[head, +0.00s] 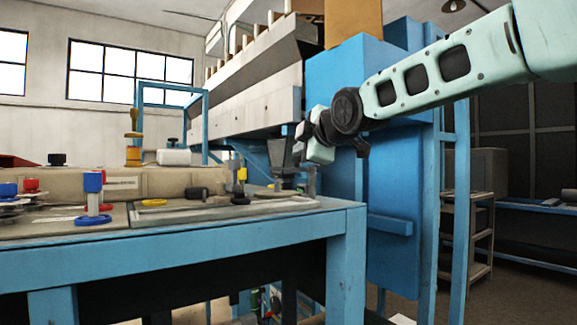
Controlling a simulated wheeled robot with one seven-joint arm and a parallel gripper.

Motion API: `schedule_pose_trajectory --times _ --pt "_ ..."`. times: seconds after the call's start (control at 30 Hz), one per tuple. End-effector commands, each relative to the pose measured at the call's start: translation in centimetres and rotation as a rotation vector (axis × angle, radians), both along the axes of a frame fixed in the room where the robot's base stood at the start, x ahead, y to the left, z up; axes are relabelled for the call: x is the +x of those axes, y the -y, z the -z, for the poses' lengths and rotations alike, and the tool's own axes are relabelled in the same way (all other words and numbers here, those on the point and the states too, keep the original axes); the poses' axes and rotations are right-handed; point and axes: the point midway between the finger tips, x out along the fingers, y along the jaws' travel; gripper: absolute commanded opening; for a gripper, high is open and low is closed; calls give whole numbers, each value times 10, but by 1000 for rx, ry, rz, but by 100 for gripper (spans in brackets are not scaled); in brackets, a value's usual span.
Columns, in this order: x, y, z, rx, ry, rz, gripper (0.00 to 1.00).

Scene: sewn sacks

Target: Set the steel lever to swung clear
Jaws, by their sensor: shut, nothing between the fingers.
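My gripper (304,132) is small in the head view, at the end of my pale green arm, in front of the blue machine cabinet. It is shut and holds nothing. It is above the right end of the blue-framed table (210,248). A dark grey, funnel-shaped metal part (283,157) is just left of and below it, under the machine's long pale housing. I cannot tell whether they touch. I cannot clearly pick out the steel lever; it may be hidden by my gripper or too small to tell.
The blue cabinet (338,190) stands close behind my gripper. On the table are a red and blue post (93,190), a yellow ring (153,202), a black handle-like piece (198,193) and a yellow spool (133,150). A shelf rack (480,230) stands at right, with open floor beside it.

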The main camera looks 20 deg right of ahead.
Motion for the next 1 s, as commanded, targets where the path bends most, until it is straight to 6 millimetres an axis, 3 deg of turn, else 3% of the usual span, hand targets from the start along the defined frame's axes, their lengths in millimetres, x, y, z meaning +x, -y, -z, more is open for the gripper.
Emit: schedule_pose_trajectory --times 0.17,0.57,1.0 --pt "20 -4 4 -1 -5 1 0" --pt "96 -17 22 0 -4 1 0" --pt "122 6 38 -1 -1 2 0"
